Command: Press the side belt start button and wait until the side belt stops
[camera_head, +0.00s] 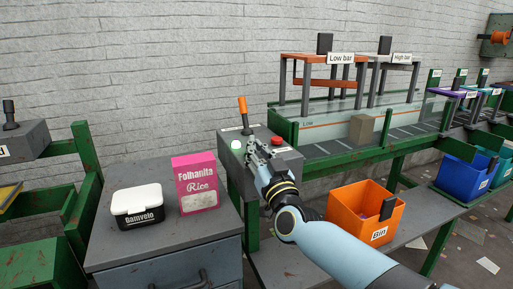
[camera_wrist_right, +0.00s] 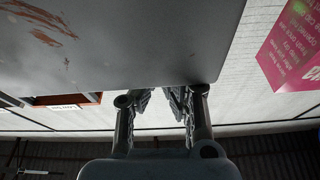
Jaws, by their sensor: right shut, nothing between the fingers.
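A grey control box (camera_head: 234,158) stands at the near end of the side belt. It carries a pale round button (camera_head: 236,145) on the left, a red button (camera_head: 277,141) on the right and an upright orange-topped post (camera_head: 243,112) behind. My right gripper (camera_head: 251,147) is over the box top, between the two buttons and close to the pale one. Its fingers are shut and empty; I cannot tell whether they touch anything. In the right wrist view the fingertips (camera_wrist_right: 160,94) are beside a large grey surface (camera_wrist_right: 130,45). My left gripper is out of view.
The belt (camera_head: 330,131) holds a tan box (camera_head: 361,129) near the low bar (camera_head: 322,84) and high bar (camera_head: 394,65). An orange bin (camera_head: 345,213) stands below right. A pink rice box (camera_head: 195,182) and a black-and-white container (camera_head: 137,206) are on the left cabinet.

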